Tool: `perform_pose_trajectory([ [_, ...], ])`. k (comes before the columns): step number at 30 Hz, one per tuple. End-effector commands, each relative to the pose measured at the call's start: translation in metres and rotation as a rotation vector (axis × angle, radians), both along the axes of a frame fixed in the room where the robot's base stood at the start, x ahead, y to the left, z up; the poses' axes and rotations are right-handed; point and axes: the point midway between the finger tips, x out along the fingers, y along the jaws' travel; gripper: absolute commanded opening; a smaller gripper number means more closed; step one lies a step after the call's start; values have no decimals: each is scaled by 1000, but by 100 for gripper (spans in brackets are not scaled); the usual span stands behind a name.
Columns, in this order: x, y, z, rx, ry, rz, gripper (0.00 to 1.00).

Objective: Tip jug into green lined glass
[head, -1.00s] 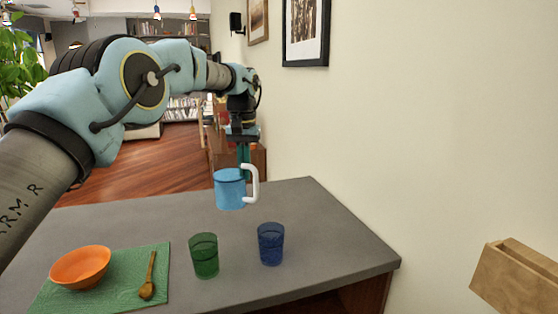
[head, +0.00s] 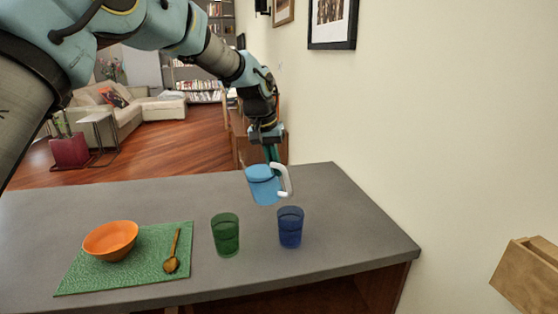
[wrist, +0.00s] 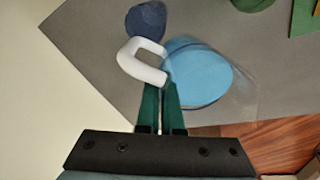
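The blue jug (head: 263,186) with a white handle (head: 284,180) hangs above the grey counter behind the glasses, slightly tilted. My gripper (head: 272,155) holds it from above. In the wrist view its green fingers (wrist: 161,108) are close together at the end of the white handle (wrist: 143,62), beside the jug (wrist: 198,72). The green glass (head: 226,235) stands upright on the counter, in front and to the left of the jug. A blue glass (head: 290,227) stands to its right; it also shows in the wrist view (wrist: 146,20). Lines on the green glass are faint.
An orange bowl (head: 110,240) and a wooden spoon (head: 171,252) rest on a green mat (head: 140,273) at the left of the grey counter (head: 345,235). A cream wall (head: 450,120) bounds the right side. A wooden box (head: 528,275) is at the far right.

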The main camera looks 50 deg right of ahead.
Motion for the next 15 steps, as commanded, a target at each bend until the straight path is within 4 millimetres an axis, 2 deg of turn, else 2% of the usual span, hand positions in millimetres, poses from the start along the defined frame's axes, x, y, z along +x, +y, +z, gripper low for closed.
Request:
perform_pose_trajectory([
  [10, 6, 21, -21, -173, 33, 5, 0],
  [15, 8, 29, -23, -267, 53, 7, 0],
])
